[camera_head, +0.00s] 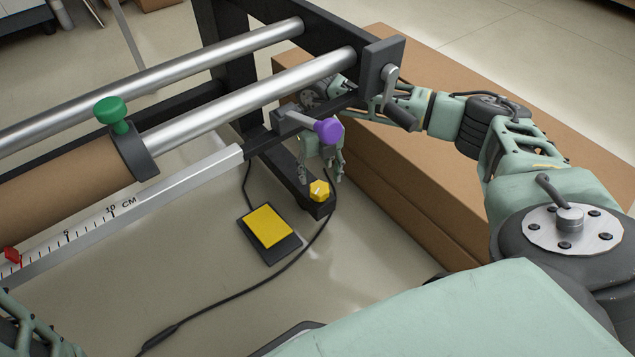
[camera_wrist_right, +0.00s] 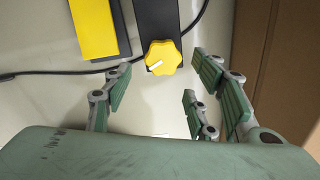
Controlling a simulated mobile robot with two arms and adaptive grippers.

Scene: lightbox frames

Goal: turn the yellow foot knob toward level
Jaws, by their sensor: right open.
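The yellow foot knob (camera_head: 319,190) sits on the end of a dark foot bar of the frame, near the floor. In the right wrist view the lobed knob (camera_wrist_right: 162,57) shows a white mark on its top. My right gripper (camera_head: 322,177) is just above the knob in the head view, fingers pointing down. In the right wrist view its green-padded fingers (camera_wrist_right: 160,90) are spread, with the knob ahead of the gap between them and nothing held. My left gripper does not show; only part of an arm is at the lower left corner.
A yellow pedal (camera_head: 268,226) with a black cable lies left of the knob. Cardboard boxes (camera_head: 385,190) stand close on the right. A purple knob (camera_head: 329,131), a crank handle (camera_head: 400,117) and steel rails (camera_head: 250,83) are above. Floor in front is clear apart from the cable.

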